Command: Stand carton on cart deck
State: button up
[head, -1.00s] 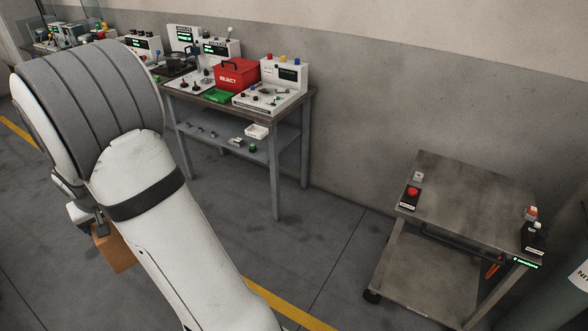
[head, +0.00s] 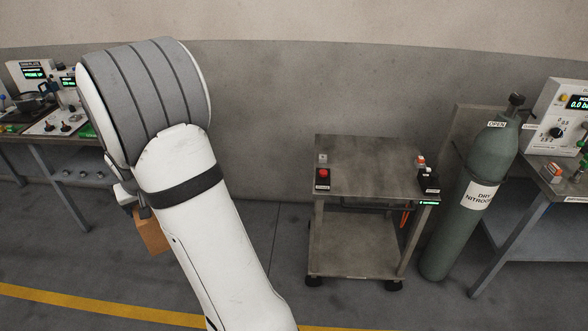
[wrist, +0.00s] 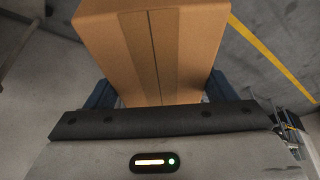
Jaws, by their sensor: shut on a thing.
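A brown carton (wrist: 150,45) fills the upper middle of the wrist view, between the two dark fingers of my gripper (wrist: 155,92). My gripper is shut on it. In the head view the carton (head: 153,235) shows only in part at the left, below my gripper (head: 133,203), with my arm hiding the rest. It hangs in the air, apart from the cart. The cart (head: 365,165) stands right of centre against the wall, with a bare metal deck in its middle and a lower shelf.
On the deck, a red button box (head: 322,180) sits at the left edge and a small black device (head: 429,182) at the right. A green nitrogen cylinder (head: 468,200) stands right of the cart. Workbenches stand at left (head: 45,142) and right (head: 540,185). Floor before the cart is clear.

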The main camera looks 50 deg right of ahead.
aim_at(370, 163)
jog(key=z, duration=0.55)
jog(key=i, duration=0.2)
jog(key=z, duration=2.85)
jog(key=i, duration=1.1)
jog(key=u, duration=0.45)
jog(key=i, duration=0.45)
jog(key=z, duration=0.05)
